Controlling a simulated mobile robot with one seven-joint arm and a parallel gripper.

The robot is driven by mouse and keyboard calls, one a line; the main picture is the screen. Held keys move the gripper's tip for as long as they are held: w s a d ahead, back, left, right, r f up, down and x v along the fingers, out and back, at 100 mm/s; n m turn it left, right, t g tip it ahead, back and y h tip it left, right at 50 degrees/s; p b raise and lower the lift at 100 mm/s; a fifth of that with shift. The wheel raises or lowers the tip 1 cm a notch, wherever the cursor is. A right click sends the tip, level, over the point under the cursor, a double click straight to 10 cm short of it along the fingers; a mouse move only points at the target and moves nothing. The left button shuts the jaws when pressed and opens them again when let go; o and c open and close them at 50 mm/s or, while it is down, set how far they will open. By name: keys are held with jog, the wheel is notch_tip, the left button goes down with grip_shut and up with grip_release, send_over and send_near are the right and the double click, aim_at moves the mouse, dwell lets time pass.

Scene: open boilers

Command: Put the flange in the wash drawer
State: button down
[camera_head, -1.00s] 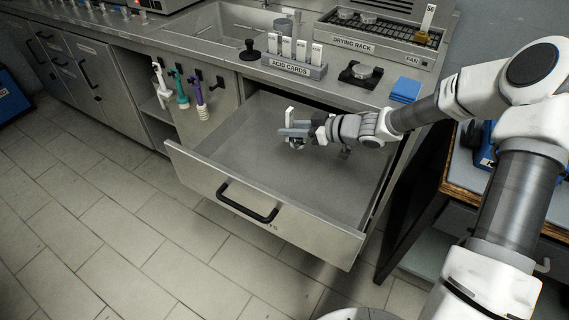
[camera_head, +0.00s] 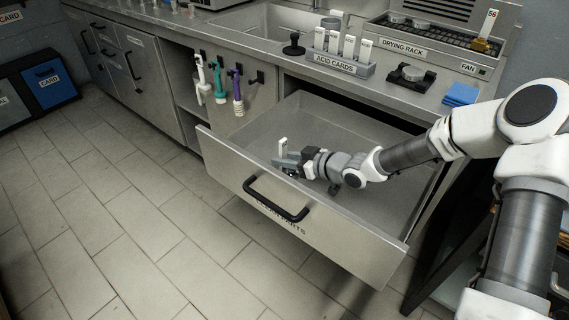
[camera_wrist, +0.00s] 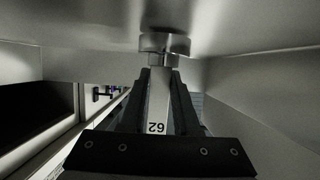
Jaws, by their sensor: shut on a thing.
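The open drawer (camera_head: 352,222) has a grey steel front with a black handle; "PARTS" is readable on its label, the rest partly hidden. My gripper (camera_head: 291,162) is inside the drawer's outline, near its front wall. In the wrist view my gripper (camera_wrist: 158,90) is shut on a pale tag marked 62 (camera_wrist: 157,120), seen upside down. The tag joins a round metal flange (camera_wrist: 165,44) beyond the fingertips. The flange is at or very close to a grey drawer surface; I cannot tell whether it touches. In the head view the flange is mostly hidden by my fingers.
A drying rack (camera_head: 404,48) with round parts and a tag marked 56, an acid cards holder (camera_head: 339,62), a black fixture with a metal disc (camera_head: 411,77) and blue pads (camera_head: 461,94) stand on the counter. Brushes (camera_head: 219,82) hang left of the drawer. The drawer floor looks clear.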

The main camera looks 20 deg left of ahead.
jog(key=shift+f, duration=0.25)
jog(key=c, duration=0.6)
grip_release()
jog(key=shift+c, duration=0.2)
jog(key=shift+d+r, duration=0.15)
jog(key=shift+r, duration=0.1)
jog(key=p+v, duration=0.4)
jog(key=v, duration=0.7)
jog(key=shift+s+d, duration=0.1)
jog(key=shift+s, duration=0.05)
jog(key=shift+d, duration=0.2)
